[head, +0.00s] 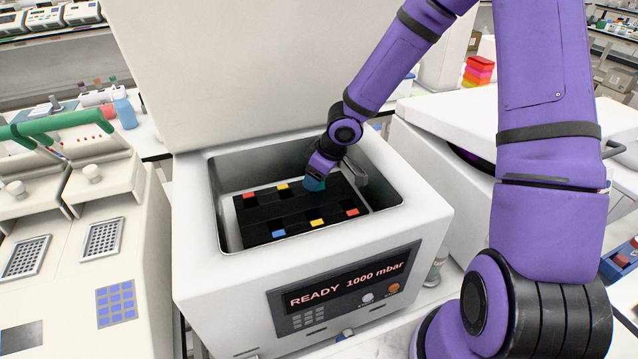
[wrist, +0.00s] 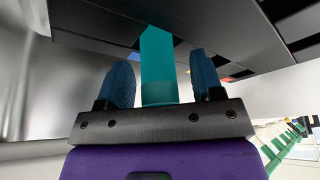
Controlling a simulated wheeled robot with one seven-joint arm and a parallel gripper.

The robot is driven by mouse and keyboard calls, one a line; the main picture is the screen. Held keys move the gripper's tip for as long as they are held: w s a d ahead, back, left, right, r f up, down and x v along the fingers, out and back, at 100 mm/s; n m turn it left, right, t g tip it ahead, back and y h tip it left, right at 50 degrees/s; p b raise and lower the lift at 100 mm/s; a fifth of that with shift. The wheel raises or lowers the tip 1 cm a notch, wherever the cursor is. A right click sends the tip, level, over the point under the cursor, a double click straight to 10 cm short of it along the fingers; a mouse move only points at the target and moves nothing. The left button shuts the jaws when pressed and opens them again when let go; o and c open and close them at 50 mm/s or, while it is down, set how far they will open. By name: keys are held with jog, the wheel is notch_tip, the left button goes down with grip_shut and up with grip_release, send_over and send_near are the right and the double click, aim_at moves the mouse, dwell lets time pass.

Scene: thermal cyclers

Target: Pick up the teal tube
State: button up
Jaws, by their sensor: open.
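The teal tube (wrist: 157,50) stands between the two dark blue fingers of my gripper (wrist: 162,76) in the wrist view. A gap shows on each side of it, so the fingers are open around the tube and apart from it. The tube's far end meets the black rack. In the head view my gripper (head: 315,184) reaches down into the open white machine, at the back right part of the black rack (head: 265,205). There the tube cannot be told apart from the blue-green fingers.
The machine's chamber walls (head: 228,222) surround the rack closely. Its raised lid (head: 220,70) stands behind. Red, yellow and blue pieces (head: 317,222) sit on the rack. A display (head: 345,285) reads READY 1000 mbar. Other instruments (head: 85,215) stand at the left.

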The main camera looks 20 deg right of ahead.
jog(key=shift+c, duration=0.4)
jog(key=c, duration=0.9)
jog(key=shift+r, duration=0.2)
